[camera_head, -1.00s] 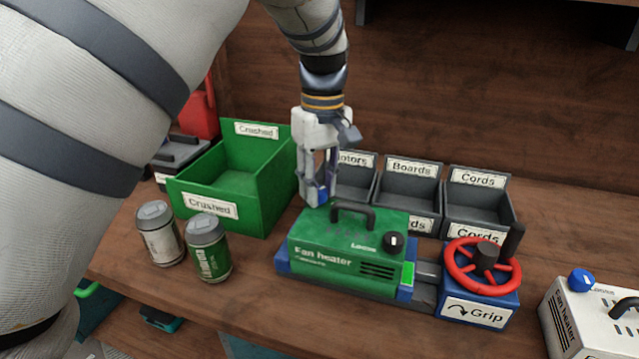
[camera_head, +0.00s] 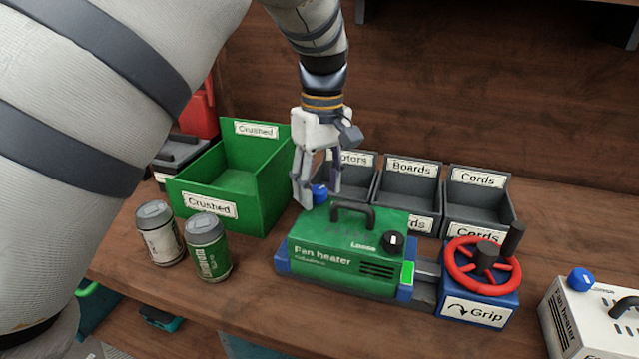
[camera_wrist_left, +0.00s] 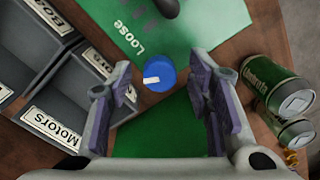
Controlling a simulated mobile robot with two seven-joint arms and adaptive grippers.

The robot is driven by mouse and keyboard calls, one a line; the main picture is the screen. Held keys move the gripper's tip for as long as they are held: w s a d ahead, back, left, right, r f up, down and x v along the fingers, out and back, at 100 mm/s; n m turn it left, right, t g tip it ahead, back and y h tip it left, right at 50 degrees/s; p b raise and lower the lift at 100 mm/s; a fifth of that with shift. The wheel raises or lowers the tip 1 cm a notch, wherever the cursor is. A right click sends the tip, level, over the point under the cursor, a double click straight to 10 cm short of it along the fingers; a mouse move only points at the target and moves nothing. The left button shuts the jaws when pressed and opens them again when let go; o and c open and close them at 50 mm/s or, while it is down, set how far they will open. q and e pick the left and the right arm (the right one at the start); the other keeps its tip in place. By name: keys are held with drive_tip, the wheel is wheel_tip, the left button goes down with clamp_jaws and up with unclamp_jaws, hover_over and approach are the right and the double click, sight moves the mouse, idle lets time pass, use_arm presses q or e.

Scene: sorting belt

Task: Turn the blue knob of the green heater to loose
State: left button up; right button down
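The green fan heater (camera_head: 335,252) sits in a blue clamp on the bench. Its blue knob (camera_head: 320,194) is at the back left of its top. In the left wrist view the blue knob (camera_wrist_left: 160,73) has a white mark toward the lower left, and the word "Loose" is printed on the green top to its upper left. My left gripper (camera_head: 318,198) points down at the knob. Its fingers stand open on both sides, and the left wrist view shows the gripper (camera_wrist_left: 160,95) with gaps beside the knob. My right gripper is not in view.
A red wheel (camera_head: 483,268) labelled Grip is right of the heater. A white heater (camera_head: 590,320) stands further right. Two cans (camera_head: 207,248) and a green Crushed crate (camera_head: 215,210) are left. Grey labelled bins (camera_head: 408,190) stand behind.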

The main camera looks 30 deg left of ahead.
sight(321, 189)
use_arm(q)
wheel_tip(321, 189, up, 12)
drive_tip(key=shift+w, duration=0.15)
idle(0.5)
